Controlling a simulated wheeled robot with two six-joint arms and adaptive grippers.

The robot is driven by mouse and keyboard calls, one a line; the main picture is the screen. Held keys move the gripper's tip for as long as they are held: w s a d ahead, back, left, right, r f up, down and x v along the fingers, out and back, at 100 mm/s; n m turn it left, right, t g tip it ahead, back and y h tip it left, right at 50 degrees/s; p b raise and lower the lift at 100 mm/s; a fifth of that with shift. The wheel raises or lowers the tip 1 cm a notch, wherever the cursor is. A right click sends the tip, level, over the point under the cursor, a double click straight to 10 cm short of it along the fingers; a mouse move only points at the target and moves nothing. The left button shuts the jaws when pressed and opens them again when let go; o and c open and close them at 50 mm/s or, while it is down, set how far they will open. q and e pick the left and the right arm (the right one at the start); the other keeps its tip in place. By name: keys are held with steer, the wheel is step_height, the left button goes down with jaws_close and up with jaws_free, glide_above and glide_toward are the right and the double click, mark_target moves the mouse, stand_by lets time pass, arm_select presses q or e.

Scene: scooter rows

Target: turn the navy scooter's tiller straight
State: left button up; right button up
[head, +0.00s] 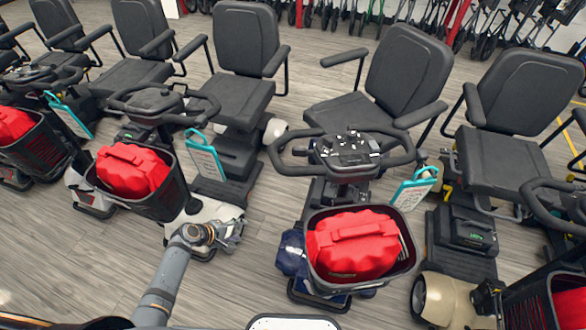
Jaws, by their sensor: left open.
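The navy scooter stands right of centre, with a dark blue front fender (291,254) low beside its basket. Its tiller (346,152) has a black loop handlebar and a control panel. The tiller and basket (408,268) look turned relative to the seat (408,70), which faces lower left. A red bag (355,243) fills the basket. My left gripper (232,234) is open and empty, left of the navy fender and apart from the tiller, close to the white scooter's front (200,212). My right gripper is not in view.
A white scooter with a red bag (133,170) stands left, and a cream-fendered one (440,298) stands right. Teal-framed tags (205,157) hang between scooters, one (413,187) right of the navy tiller. Wood floor is clear between the white and navy scooters.

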arm_select(q)
steer(key=w+d+r+n+h, duration=0.1)
steer(key=w+d+r+h, duration=0.15)
steer(key=r, duration=0.55)
steer(key=w+d+r+h, duration=0.2)
steer(key=w+d+r, duration=0.15)
steer(key=r, duration=0.55)
steer(key=m+h, duration=0.1)
steer(key=h, duration=0.3)
glide_toward(295, 171)
steer(key=shift+g, duration=0.3)
steer(key=x, duration=0.7)
steer(key=w+p+x, duration=0.1)
steer(key=x, duration=0.2)
steer(key=shift+w+f, duration=0.15)
steer(key=shift+f, duration=0.25)
steer(key=shift+a, duration=0.1)
jaws_close()
